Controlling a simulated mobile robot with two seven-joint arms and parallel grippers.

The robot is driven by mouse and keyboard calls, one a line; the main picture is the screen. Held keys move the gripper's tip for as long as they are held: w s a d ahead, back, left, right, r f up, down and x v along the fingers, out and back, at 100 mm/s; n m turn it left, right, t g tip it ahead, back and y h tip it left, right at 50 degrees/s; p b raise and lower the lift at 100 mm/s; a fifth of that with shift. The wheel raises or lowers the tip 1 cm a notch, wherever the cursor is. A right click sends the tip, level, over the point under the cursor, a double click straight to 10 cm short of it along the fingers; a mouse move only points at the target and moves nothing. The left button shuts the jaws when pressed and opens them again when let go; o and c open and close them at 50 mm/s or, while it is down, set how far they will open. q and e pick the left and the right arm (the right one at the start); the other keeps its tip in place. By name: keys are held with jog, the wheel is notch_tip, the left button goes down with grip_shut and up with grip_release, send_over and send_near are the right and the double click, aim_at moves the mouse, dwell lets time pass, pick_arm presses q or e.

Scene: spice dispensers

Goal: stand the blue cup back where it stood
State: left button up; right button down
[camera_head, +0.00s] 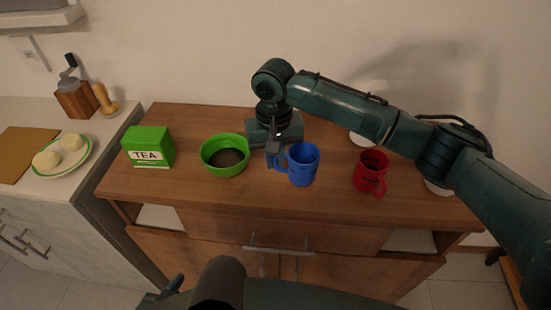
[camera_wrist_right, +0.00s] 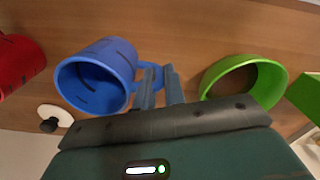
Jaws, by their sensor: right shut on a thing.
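The blue cup (camera_head: 304,166) is upright over the middle of the wooden cabinet top, its handle on the left. My right gripper (camera_head: 276,156) reaches down from behind and is shut on that handle. In the right wrist view the fingers (camera_wrist_right: 160,85) close on the handle of the blue cup (camera_wrist_right: 98,75). I cannot tell whether the cup's base touches the wood. My left gripper (camera_head: 165,292) is low at the front, partly cut off by the lower edge, and its jaw opening is unclear.
A green bowl (camera_head: 224,157) with dark contents stands left of the cup, and a green tea box (camera_head: 148,147) farther left. A red mug (camera_head: 371,171) stands to the right. White round items (camera_head: 361,139) are partly behind my right arm. The cabinet top (camera_head: 250,203) is clear in front.

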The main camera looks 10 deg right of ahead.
jog(key=shift+f, duration=0.4)
jog(key=c, duration=1.5)
grip_release()
jog(key=shift+f, duration=0.1)
notch_tip(320, 180, up, 12)
jog(key=shift+r, duration=0.15)
